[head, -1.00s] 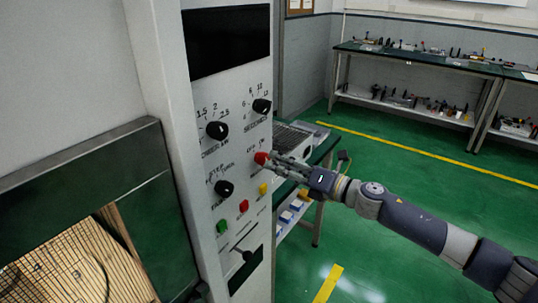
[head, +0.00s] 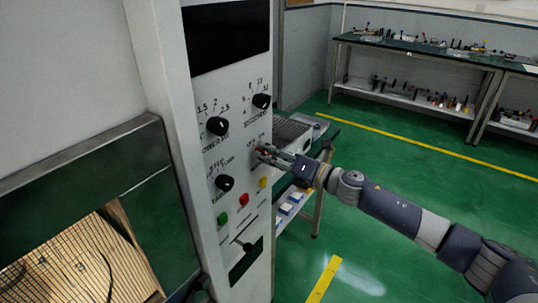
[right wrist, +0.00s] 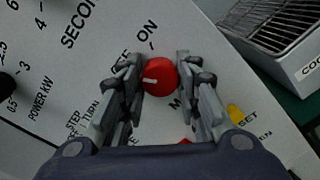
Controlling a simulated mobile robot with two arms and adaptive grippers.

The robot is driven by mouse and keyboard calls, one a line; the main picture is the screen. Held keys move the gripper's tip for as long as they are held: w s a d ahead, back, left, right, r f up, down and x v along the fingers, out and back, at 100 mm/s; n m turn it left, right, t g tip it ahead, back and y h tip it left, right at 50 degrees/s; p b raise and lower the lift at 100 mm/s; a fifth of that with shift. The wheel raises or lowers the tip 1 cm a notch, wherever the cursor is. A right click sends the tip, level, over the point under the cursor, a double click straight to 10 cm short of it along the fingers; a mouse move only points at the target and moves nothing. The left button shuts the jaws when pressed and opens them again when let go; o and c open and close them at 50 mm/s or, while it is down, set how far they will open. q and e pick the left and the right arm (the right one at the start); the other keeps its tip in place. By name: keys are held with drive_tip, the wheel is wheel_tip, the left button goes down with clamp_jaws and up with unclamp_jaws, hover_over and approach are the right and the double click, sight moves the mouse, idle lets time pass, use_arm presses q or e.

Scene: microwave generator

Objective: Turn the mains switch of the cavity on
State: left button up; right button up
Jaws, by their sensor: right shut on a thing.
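The mains switch is a red round knob (right wrist: 160,77) with a white mark, on the light control panel (right wrist: 75,90) of the cavity. In the right wrist view the mark points to the left, and the word ON stands above the knob. My right gripper (right wrist: 157,64) is shut on the knob, with one finger on each side. In the head view my right gripper (head: 266,155) reaches the panel from the right and covers most of the knob. My left gripper is in neither view.
Black dials (head: 218,126) sit above and left of the knob. Green (head: 222,218), red (head: 244,199) and yellow (head: 263,183) buttons and a black lever (head: 247,246) are below. The green floor (head: 400,165) on the right is open.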

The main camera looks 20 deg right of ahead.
drive_tip(key=m+p, duration=0.3)
drive_tip(key=m, duration=0.1)
drive_tip(key=shift+r+m, duration=0.15)
drive_tip(key=shift+m, duration=0.15)
drive_tip(key=m+p, duration=0.2)
drive_tip(key=m, duration=0.2)
drive_tip(key=shift+d+p, duration=0.1)
drive_tip(key=shift+p, duration=0.25)
use_arm(q)
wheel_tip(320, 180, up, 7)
drive_tip(key=p, duration=0.1)
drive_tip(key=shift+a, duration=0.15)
use_arm(e)
drive_tip(key=shift+m, duration=1.6)
use_arm(q)
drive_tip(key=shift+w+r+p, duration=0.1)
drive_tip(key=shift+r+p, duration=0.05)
drive_tip(key=shift+p, duration=0.15)
use_arm(e)
drive_tip(key=shift+f, duration=0.2)
drive_tip(key=o, duration=1.1)
drive_tip(key=shift+c, duration=0.2)
